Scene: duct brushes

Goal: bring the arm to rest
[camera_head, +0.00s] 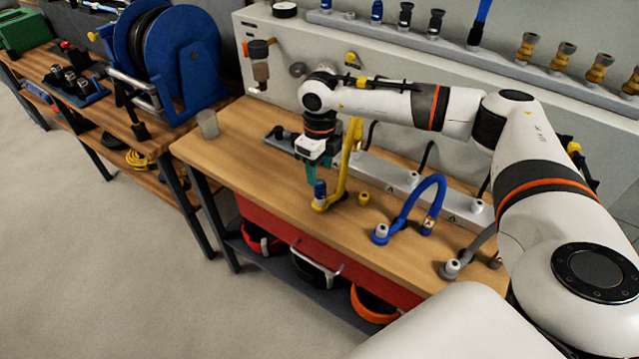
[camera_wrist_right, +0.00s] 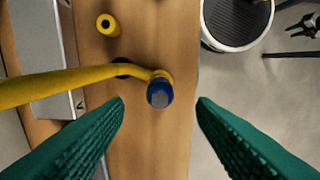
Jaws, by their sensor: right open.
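My right gripper (camera_head: 318,172) is open and points down over the wooden bench (camera_head: 240,150). Its two green fingers also show in the wrist view (camera_wrist_right: 160,115), with a gap between them. A blue fitting (camera_head: 320,189) stands on the end of a yellow hose (camera_head: 345,165). In the wrist view the blue fitting (camera_wrist_right: 159,92) lies beyond the fingertips, between their lines, and nothing is gripped. The right arm (camera_head: 450,110) reaches across the bench from the right. My left gripper is out of view.
A blue hose (camera_head: 412,202) and a small yellow part (camera_head: 363,199) are on the bench. A clear cup (camera_head: 207,124) stands at its left end. A blue reel (camera_head: 185,60) is on the neighbouring bench. A rail of fittings (camera_head: 480,55) runs along the back. The floor (camera_head: 90,260) is clear.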

